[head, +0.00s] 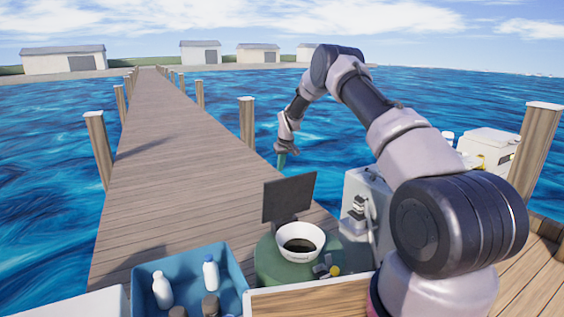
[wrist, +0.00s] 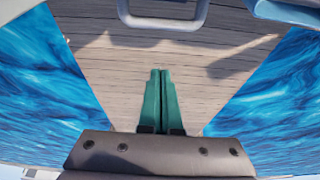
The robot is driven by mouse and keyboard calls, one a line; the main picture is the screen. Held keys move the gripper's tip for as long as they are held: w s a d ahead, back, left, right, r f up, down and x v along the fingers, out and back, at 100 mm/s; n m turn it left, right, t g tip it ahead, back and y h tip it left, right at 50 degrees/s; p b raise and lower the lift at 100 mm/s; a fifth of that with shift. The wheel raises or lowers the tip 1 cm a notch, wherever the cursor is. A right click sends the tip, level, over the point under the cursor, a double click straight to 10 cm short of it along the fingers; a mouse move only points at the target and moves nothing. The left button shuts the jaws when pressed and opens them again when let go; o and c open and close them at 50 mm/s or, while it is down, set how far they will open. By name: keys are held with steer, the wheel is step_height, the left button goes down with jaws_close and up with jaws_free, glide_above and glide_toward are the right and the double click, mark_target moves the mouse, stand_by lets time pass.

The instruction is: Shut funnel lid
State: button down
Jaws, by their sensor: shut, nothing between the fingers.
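The funnel (head: 299,239) is a white, wide-mouthed ring with a dark opening, set on a green rounded body (head: 268,265). A dark, flat square panel (head: 289,197), which looks like the funnel lid, stands nearly upright at the funnel's back edge, so the mouth is uncovered. My gripper (head: 282,162) hangs beyond and above the panel, apart from it, with its green fingers pointing down. In the wrist view my gripper (wrist: 160,72) shows both green fingers pressed together with nothing between them. The funnel and its lid cannot be made out clearly in the wrist view.
A blue crate (head: 150,275) with several bottles stands left of the funnel. A pale grey box (head: 362,190) with fittings stands to its right, near my arm. A wooden board (head: 315,299) lies in front. The plank dock (head: 165,140) beyond is clear, with posts along its edges.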

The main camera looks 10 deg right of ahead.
steer(key=f, duration=0.1)
steer(key=s+f, duration=0.2)
steer(key=f, duration=0.1)
steer(key=shift+s+d, duration=0.2)
steer(key=shift+d, duration=0.15)
steer(key=shift+s, duration=0.1)
stand_by(0.4)
